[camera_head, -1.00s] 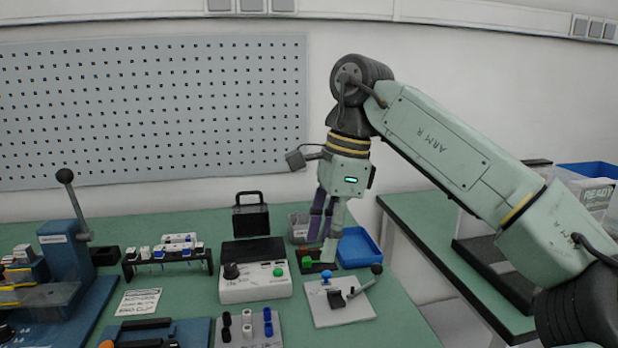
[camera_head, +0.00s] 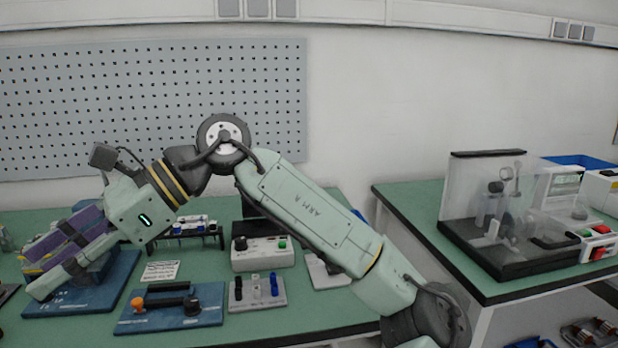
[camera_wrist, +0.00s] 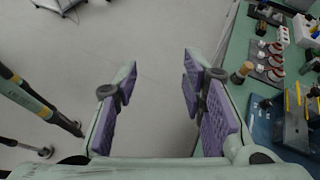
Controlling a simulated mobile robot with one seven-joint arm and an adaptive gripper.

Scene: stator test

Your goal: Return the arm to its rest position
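My gripper (camera_head: 50,258) is at the left of the head view, tilted down to the left, in front of the blue press base (camera_head: 84,292) on the green bench (camera_head: 300,318). In the wrist view my gripper (camera_wrist: 160,85) has its two purple-padded fingers well apart, with only the grey floor between them. Nothing is held. My arm reaches across the bench from the lower right, its elbow raised in front of the pegboard. It hides part of the bench's back right.
A white box with buttons (camera_head: 262,260), a blue fixture plate (camera_head: 205,306) and a grey tray with pegs (camera_head: 257,304) stand on the bench. A clear-walled enclosure (camera_head: 480,195) stands on the right table. In the wrist view open floor (camera_wrist: 165,35) lies beside the bench edge.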

